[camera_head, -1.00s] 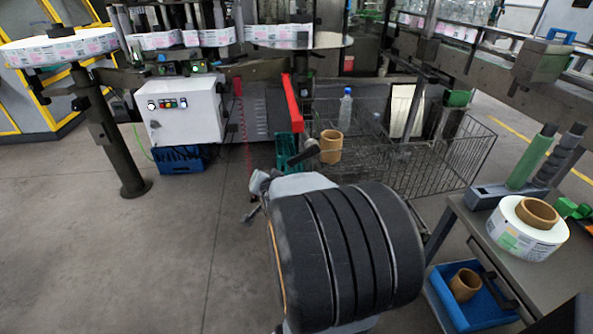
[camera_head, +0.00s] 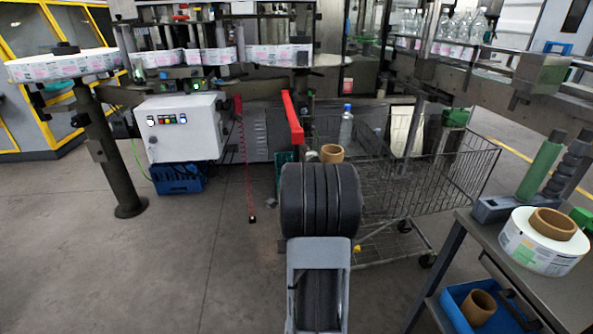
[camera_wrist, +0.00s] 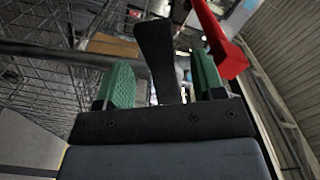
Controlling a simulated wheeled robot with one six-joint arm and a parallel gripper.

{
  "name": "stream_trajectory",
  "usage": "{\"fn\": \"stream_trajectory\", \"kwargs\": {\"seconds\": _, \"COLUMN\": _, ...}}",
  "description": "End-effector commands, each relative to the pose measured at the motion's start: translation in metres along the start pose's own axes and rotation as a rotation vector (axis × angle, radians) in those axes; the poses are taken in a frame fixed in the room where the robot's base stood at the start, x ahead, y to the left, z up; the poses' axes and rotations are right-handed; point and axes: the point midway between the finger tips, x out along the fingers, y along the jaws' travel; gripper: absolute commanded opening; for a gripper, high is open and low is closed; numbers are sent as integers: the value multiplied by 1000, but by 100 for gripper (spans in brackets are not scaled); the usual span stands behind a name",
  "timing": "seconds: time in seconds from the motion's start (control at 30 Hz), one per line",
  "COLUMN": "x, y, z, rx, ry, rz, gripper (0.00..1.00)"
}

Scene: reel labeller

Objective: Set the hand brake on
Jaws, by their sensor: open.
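A black paddle-shaped lever (camera_wrist: 157,52), which looks like the hand brake, stands between the two green fingertips of my gripper (camera_wrist: 156,86) in the wrist view. It is wider at its far end. The fingers are apart, with a visible gap on each side of the lever; I cannot tell whether either touches it. In the head view my own dark arm hides the gripper and this lever.
A red bar (camera_head: 291,118) hangs close by; it also shows in the wrist view (camera_wrist: 221,40). A wire trolley (camera_head: 425,190) stands to the right, near a brown core (camera_head: 332,153). A white control box (camera_head: 178,128) is left. A bench with a label reel (camera_head: 540,250) stands right.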

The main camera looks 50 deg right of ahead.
Motion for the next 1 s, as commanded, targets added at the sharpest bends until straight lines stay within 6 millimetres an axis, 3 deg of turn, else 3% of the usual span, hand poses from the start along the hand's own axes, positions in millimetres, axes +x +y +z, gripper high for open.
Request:
{"fn": "stream_trajectory", "kwargs": {"seconds": 0.3, "x": 39, "y": 0, "z": 0, "rx": 0, "ry": 0, "rz": 0, "gripper": 62}}
{"fn": "stream_trajectory", "kwargs": {"seconds": 0.77, "x": 47, "y": 0, "z": 0, "rx": -1, "ry": -1, "rz": 1, "gripper": 62}}
{"fn": "stream_trajectory", "kwargs": {"seconds": 1.0, "x": 47, "y": 0, "z": 0, "rx": -1, "ry": -1, "rz": 0, "gripper": 40}}
